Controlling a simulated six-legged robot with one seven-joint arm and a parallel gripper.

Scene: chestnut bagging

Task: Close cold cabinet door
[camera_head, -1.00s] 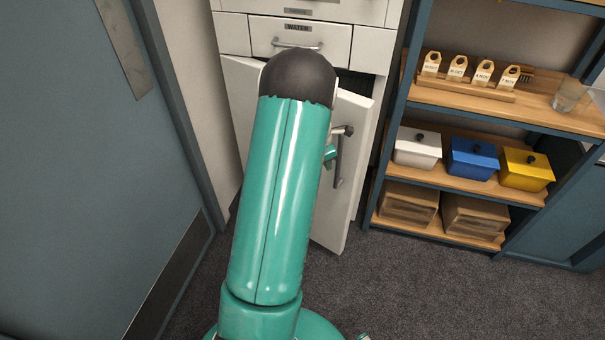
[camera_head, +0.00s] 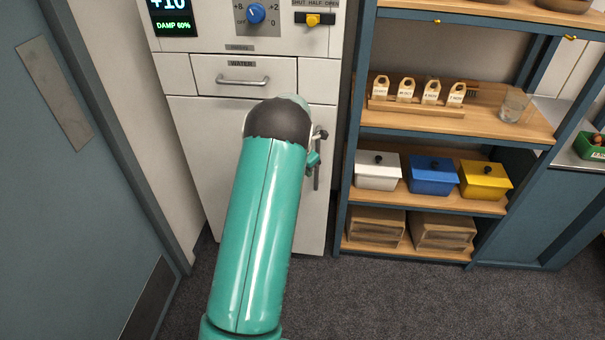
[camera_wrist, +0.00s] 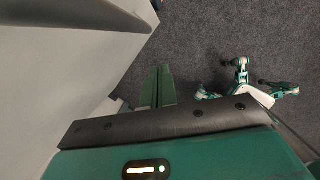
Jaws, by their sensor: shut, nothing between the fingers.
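The cold cabinet (camera_head: 230,75) stands at the upper left in the head view. Its pale lower door (camera_head: 210,150) looks flush with the front, though my arm covers its middle and any small gap there is hidden. The vertical door handle (camera_head: 316,175) shows just right of my arm. In the wrist view my gripper (camera_wrist: 158,75) is shut and empty, its green fingers together. A pale cabinet surface (camera_wrist: 60,70) lies to its left, with a visible gap from the fingertips. Most of my gripper is hidden behind my arm in the head view.
A shelf unit (camera_head: 350,135) stands right of the cabinet, with white (camera_head: 377,172), blue (camera_head: 432,177) and yellow (camera_head: 484,182) lidded boxes. A blue-grey door (camera_head: 60,190) is on the left. Dark carpet (camera_head: 400,300) in front is clear.

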